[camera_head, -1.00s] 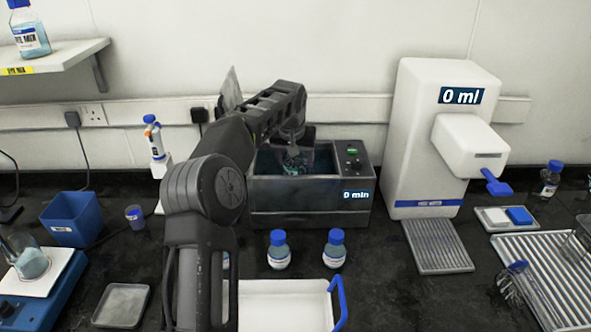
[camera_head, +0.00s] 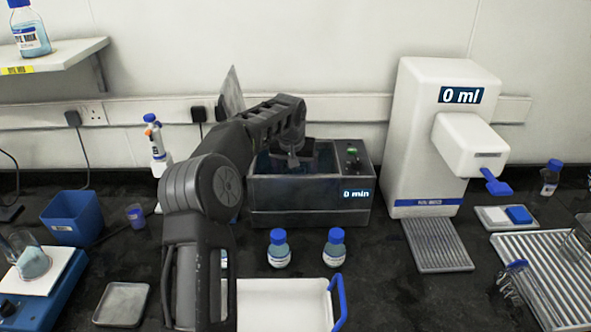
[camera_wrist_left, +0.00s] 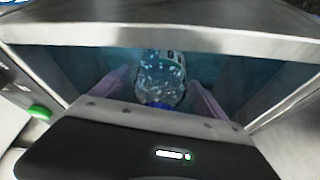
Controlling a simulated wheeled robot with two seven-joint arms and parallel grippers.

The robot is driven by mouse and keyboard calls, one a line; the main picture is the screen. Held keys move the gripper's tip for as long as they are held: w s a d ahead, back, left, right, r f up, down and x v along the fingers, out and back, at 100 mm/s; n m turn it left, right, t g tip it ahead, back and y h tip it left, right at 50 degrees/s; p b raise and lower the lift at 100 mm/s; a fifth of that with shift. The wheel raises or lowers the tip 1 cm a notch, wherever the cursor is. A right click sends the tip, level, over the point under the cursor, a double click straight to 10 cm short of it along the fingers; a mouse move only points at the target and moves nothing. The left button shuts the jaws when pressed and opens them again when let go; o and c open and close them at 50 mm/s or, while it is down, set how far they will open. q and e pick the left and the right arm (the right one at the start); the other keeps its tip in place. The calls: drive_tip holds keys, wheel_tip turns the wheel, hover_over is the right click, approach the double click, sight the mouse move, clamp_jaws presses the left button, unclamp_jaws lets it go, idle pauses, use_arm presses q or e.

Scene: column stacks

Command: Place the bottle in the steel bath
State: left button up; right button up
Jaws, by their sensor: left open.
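The steel bath (camera_head: 300,205) stands on the bench against the back wall, its display reading "0 min". My left gripper (camera_head: 292,160) reaches down into its opening; the arm hides part of the bath's left side. In the left wrist view, a clear bottle (camera_wrist_left: 162,75) with a blue cap is inside the bath, between the two spread fingers of my left gripper (camera_wrist_left: 163,88). The fingers look apart from the bottle. The bath's metal rim (camera_wrist_left: 190,38) crosses the top of that view. My right gripper is not in view.
Two blue-capped bottles (camera_head: 279,250) (camera_head: 335,250) stand in front of the bath. A white tray (camera_head: 285,300) with a blue handle lies nearer. A white dispenser (camera_head: 430,140) reading "0 ml" stands right. A blue bin (camera_head: 72,220) and a hotplate (camera_head: 35,285) are left.

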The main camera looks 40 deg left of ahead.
use_arm(q)
drive_tip(key=shift+r, duration=0.25)
drive_tip(key=shift+s+r, duration=0.1)
drive_tip(key=shift+r, duration=0.1)
drive_tip(key=b+v, duration=0.1)
drive_tip(key=v, duration=1)
drive_tip(key=shift+r+b, duration=0.2)
drive_tip(key=shift+b, duration=0.1)
